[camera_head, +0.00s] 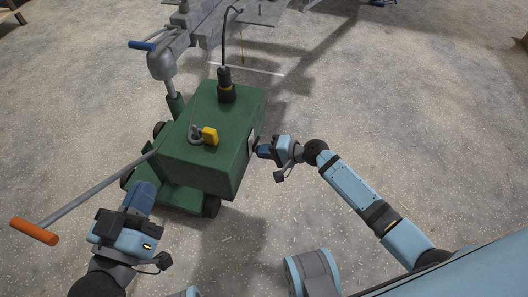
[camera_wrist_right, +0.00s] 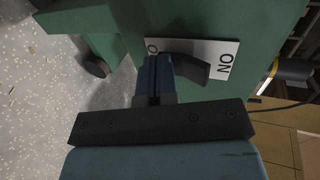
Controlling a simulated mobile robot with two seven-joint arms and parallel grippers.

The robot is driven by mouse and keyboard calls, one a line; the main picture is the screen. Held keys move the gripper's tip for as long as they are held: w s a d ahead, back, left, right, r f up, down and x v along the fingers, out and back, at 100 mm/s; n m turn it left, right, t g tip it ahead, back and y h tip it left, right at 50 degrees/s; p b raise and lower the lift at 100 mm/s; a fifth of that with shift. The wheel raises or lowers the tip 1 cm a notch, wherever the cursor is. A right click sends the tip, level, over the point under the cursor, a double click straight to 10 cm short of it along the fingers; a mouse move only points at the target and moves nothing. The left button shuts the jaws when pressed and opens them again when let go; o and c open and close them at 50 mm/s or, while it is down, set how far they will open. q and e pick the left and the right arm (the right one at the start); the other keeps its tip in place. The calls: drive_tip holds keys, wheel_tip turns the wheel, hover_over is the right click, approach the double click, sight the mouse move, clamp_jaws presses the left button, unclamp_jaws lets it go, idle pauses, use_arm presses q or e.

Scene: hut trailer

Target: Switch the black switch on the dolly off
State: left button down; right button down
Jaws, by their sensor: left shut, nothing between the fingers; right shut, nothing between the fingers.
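The green dolly (camera_head: 205,155) stands left of centre in the head view. On its right side is a white plate (camera_head: 254,141), which also shows in the right wrist view (camera_wrist_right: 219,50). The plate reads "ON" at its right; only an "O" shows at its left, the rest hidden. The black switch (camera_wrist_right: 195,70) sits on the plate, its free end towards "ON". My right gripper (camera_wrist_right: 157,62) is shut and empty, its tips beside the switch on the "O" side; contact is unclear. It also shows in the head view (camera_head: 259,150). My left gripper (camera_head: 145,188) is shut and empty near the dolly's front.
A yellow tag (camera_head: 210,136) and a black plug with cable (camera_head: 226,90) are on the dolly's top. A handle with an orange grip (camera_head: 34,231) reaches out to the left. A grey metal structure (camera_head: 205,30) stands behind. The floor at right is clear.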

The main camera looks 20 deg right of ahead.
use_arm(q)
drive_tip(key=shift+r, duration=0.1)
use_arm(e)
drive_tip(key=shift+r, duration=0.1)
use_arm(q)
drive_tip(key=shift+r+p, duration=0.6)
drive_tip(key=shift+p, duration=0.1)
use_arm(e)
drive_tip(key=shift+r, duration=0.7)
